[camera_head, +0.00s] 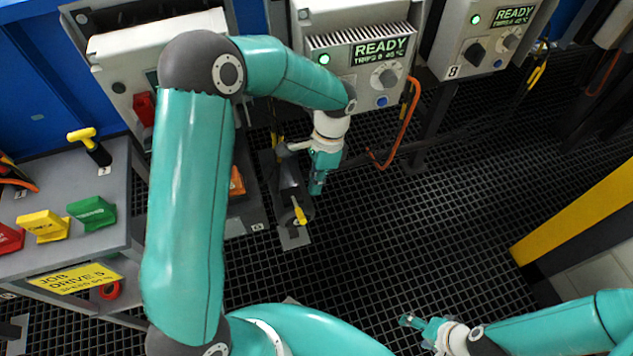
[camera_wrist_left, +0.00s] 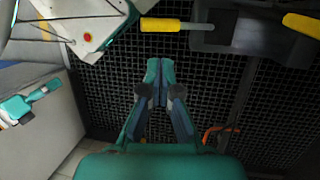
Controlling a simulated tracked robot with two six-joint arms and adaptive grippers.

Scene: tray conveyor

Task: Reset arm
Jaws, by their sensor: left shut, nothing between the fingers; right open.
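My left arm is teal with grey joints and rises large through the left half of the head view. My left gripper (camera_head: 318,185) hangs pointing down over the dark grid floor, below the middle control box. It also shows in the left wrist view (camera_wrist_left: 159,68), where its fingers are together with nothing between them. My right gripper (camera_head: 418,325) is low in the head view at the right of centre, over the grid floor. It is open and empty.
Two control boxes reading READY (camera_head: 382,48) (camera_head: 515,15) stand at the back. An orange cable (camera_head: 412,105) hangs from the middle one. A grey bench (camera_head: 118,175) with coloured blocks is at left. A yellow-topped barrier (camera_head: 575,215) is at right. The floor between is clear.

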